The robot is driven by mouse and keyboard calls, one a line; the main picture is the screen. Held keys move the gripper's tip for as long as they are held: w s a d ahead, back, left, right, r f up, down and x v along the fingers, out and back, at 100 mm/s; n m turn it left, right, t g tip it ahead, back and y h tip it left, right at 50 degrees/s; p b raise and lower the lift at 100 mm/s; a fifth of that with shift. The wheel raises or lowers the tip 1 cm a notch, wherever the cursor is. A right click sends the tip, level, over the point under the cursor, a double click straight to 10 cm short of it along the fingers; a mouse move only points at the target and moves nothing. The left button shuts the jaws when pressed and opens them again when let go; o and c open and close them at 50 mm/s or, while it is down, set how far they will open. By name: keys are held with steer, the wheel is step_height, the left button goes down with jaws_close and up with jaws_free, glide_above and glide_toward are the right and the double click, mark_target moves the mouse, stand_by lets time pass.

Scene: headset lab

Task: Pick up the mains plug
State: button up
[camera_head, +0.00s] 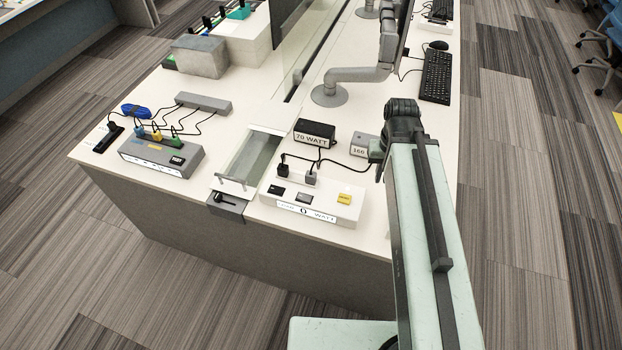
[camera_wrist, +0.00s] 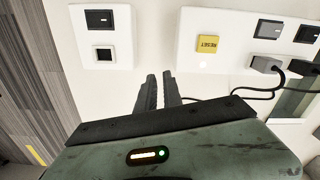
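Two plugs stand in the white meter box: a black plug (camera_head: 283,170) on the left and a grey plug (camera_head: 311,178) beside it. I cannot tell which one is the mains plug. In the wrist view a grey plug (camera_wrist: 264,64) with a black cable shows at the right, with part of a second plug (camera_wrist: 301,67) near the edge. My gripper (camera_wrist: 160,76) holds nothing and points at the white surface, left of these plugs. A narrow gap shows between its fingers; whether it is shut is unclear. In the head view its fingers are hidden behind my arm.
The white meter box (camera_head: 334,208) has a yellow reset button (camera_wrist: 209,44). A "70 WATT" box (camera_head: 314,133) and a "160" box (camera_head: 361,145) stand behind it with cables. A grey monitor stand (camera_head: 331,94) is farther back.

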steer(key=o, duration=0.5)
steer(key=shift+n, duration=0.5)
steer(key=shift+o, duration=1)
steer(key=shift+w+n, duration=0.2)
steer(key=shift+n, duration=0.6)
steer(key=r+n+p, duration=0.1)
steer(key=n, duration=1.1)
glide_above(311, 174)
steer(key=shift+s+a+r, duration=0.1)
steer(key=shift+s+a, duration=0.2)
steer(key=shift+a, duration=0.1)
steer(key=f+b, duration=0.8)
steer(key=shift+w+d+f, duration=0.1)
steer(key=shift+w+d, duration=0.25)
steer(key=shift+d, duration=0.05)
steer(key=shift+r, duration=0.2)
steer(key=shift+c, duration=0.3)
jaws_close()
